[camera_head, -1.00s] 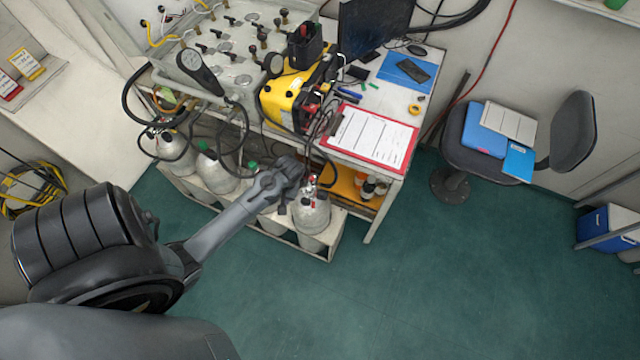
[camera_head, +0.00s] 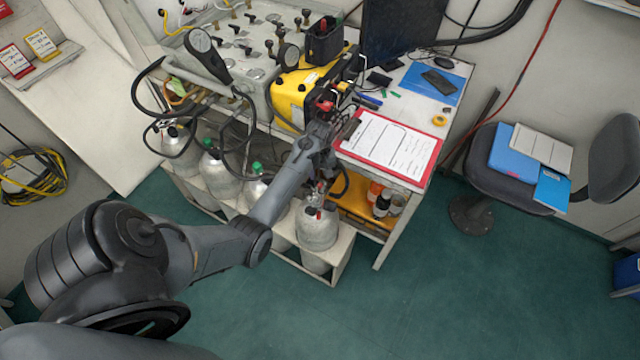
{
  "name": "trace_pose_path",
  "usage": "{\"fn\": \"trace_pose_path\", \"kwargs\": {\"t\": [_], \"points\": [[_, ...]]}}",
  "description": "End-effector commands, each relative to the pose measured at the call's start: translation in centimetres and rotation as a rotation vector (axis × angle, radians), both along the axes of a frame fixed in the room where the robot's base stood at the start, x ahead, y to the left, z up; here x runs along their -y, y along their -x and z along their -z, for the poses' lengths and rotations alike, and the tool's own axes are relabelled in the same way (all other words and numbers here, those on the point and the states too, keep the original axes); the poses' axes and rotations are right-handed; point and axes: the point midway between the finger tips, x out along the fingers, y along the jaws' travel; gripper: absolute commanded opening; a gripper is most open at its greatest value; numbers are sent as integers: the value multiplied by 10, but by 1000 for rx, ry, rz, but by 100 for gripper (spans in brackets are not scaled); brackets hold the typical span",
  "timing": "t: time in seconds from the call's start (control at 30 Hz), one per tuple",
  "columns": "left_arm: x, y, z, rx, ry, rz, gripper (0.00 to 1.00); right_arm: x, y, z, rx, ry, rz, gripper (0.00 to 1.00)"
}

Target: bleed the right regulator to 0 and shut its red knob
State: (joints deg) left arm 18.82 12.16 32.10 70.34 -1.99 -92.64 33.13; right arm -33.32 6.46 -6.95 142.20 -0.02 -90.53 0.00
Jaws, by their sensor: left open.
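My left arm reaches in from the lower left. My left gripper (camera_head: 323,135) is open, at the table's front edge between the yellow unit and the clipboard. It is small and dark here, and I cannot tell whether it touches anything. Below it stands the rightmost silver cylinder (camera_head: 317,230), with small red parts (camera_head: 313,211) at its top. I cannot make out which of these is the right regulator's red knob, nor any gauge reading. Another red part (camera_head: 324,104) shows by the yellow unit, just above the gripper. My right gripper is not in view.
The yellow unit (camera_head: 288,98) and grey valve panel (camera_head: 258,45) with gauges and dark hoses crowd the left of the table. A red clipboard (camera_head: 432,160) lies on the right. More cylinders (camera_head: 218,175) stand in the low rack. Floor at lower right is clear.

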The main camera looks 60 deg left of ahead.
Motion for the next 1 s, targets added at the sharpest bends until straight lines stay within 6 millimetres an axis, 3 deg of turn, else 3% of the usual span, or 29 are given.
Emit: {"fn": "trace_pose_path", "kwargs": {"t": [0.2,0.4,0.83,0.87,1.0], "points": [[0,1,37,-3,1,1,48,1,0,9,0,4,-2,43],[0,0,57,-1,0,1,48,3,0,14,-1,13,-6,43],[0,0,64,0,-1,1,48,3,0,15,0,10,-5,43],[0,0,64,0,-1,1,46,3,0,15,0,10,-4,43],[0,0,64,0,-1,1,25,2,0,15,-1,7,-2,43]]}}
